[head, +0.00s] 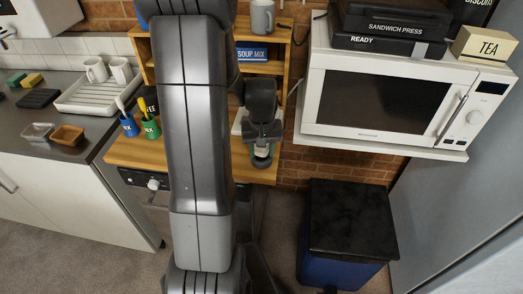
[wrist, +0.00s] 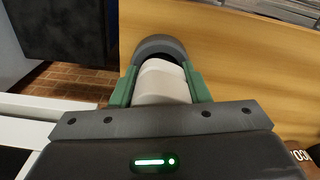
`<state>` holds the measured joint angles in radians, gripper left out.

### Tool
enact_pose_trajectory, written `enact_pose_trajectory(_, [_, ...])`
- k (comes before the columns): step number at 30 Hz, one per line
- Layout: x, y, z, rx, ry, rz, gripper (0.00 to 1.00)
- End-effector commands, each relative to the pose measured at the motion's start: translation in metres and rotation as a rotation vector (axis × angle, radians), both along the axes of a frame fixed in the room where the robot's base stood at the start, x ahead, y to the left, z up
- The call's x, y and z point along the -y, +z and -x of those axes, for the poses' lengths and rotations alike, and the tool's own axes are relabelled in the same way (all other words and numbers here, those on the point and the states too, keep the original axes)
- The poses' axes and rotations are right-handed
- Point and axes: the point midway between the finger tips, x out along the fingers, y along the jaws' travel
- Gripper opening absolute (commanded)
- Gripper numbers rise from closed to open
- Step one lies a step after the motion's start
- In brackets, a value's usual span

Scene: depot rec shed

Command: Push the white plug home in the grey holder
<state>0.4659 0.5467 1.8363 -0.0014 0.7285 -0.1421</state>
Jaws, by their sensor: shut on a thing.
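My gripper (wrist: 160,84) has green fingers on either side of a white plug (wrist: 162,92) and is shut on it. A dark grey curved rim (wrist: 158,42), which looks like the grey holder, arches round the plug's far end in the wrist view. I cannot tell how deep the plug sits in it. In the head view my gripper (head: 262,151) is low over the right end of the wooden bench, and the plug and holder there are too small and covered to make out.
The wooden bench (head: 190,155) carries a blue cup (head: 130,126) and a green cup (head: 151,128) to the left. A white microwave (head: 309,105) on a shelf stands to the right. A blue bin with a black lid (head: 350,220) stands on the floor below it.

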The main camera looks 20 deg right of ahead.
Motion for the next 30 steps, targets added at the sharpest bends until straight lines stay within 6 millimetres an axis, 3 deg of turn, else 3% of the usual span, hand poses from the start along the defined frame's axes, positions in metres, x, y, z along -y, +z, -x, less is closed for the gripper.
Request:
enact_pose_trajectory(1, [-0.006, -0.021, 0.010, -0.032, -0.006, -0.021, 0.19])
enact_pose_trajectory(2, [-0.006, -0.021, 0.010, -0.032, -0.006, -0.021, 0.48])
enact_pose_trajectory(5, [-0.006, -0.021, 0.010, -0.032, -0.006, -0.021, 0.67])
enact_pose_trajectory(20, [-0.007, -0.019, 0.009, -0.031, -0.003, -0.021, 0.67])
enact_pose_trajectory(26, [-0.007, 0.002, 0.010, -0.025, -0.002, -0.018, 0.67])
enact_pose_trajectory(30, [-0.005, 0.032, 0.010, -0.013, -0.002, -0.011, 0.67])
